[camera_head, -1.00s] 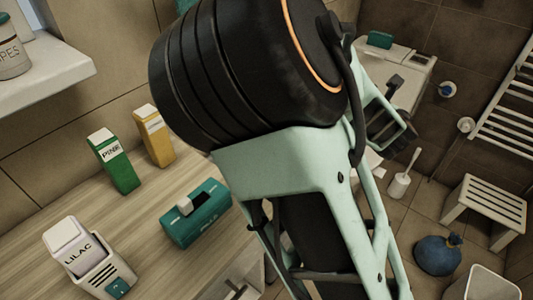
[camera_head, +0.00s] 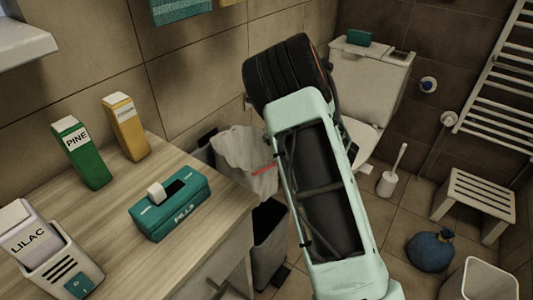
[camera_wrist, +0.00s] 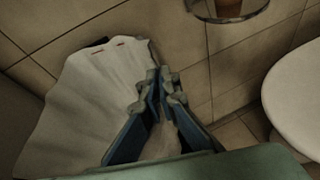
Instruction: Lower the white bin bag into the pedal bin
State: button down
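The white bin bag (camera_head: 243,158), with a red stripe, hangs behind the counter's far end, left of my arm. It also fills the left of the wrist view (camera_wrist: 85,105). The grey pedal bin (camera_head: 268,248) stands on the floor below the bag, with a dark pedal at its foot. The bag and arm partly hide the bin, and the bag's lower edge appears over its top. In the wrist view my gripper (camera_wrist: 158,82) has its fingers close together, with pale bag material between them. In the head view my arm hides the fingers.
The wooden counter (camera_head: 135,185) at left holds a teal pill box (camera_head: 170,205), pine and lilac packs and a yellow box. The toilet (camera_head: 370,85), a brush, a stool (camera_head: 475,200), a blue sack (camera_head: 430,250) and another white bin (camera_head: 488,283) are at right.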

aim_at(266, 160)
jog(key=shift+s+a+f+n+g+y+b, duration=0.1)
jog(key=shift+a+f+n+g+y+b, duration=0.15)
jog(key=shift+f, duration=0.3)
jog(key=shift+s+a+f+n+g+y+b, duration=0.1)
jog(key=shift+a+f+n+g+y+b, duration=0.15)
jog(key=shift+f, duration=0.35)
jog(key=shift+s+a+f+n+g+y+b, duration=0.1)
jog(key=shift+a+f+n+g+y, duration=0.15)
jog(key=shift+f, duration=0.3)
jog(key=shift+w+d+f+b, duration=0.1)
jog(key=shift+f+b, duration=1.25)
jog(key=shift+f, duration=1.45)
jog(key=shift+b, duration=0.75)
jog(key=shift+f+b, duration=1.45)
jog(key=shift+f, duration=0.05)
jog(key=shift+f+b, duration=0.55)
jog(key=shift+f, duration=0.65)
notch_tip(266, 160, down, 13)
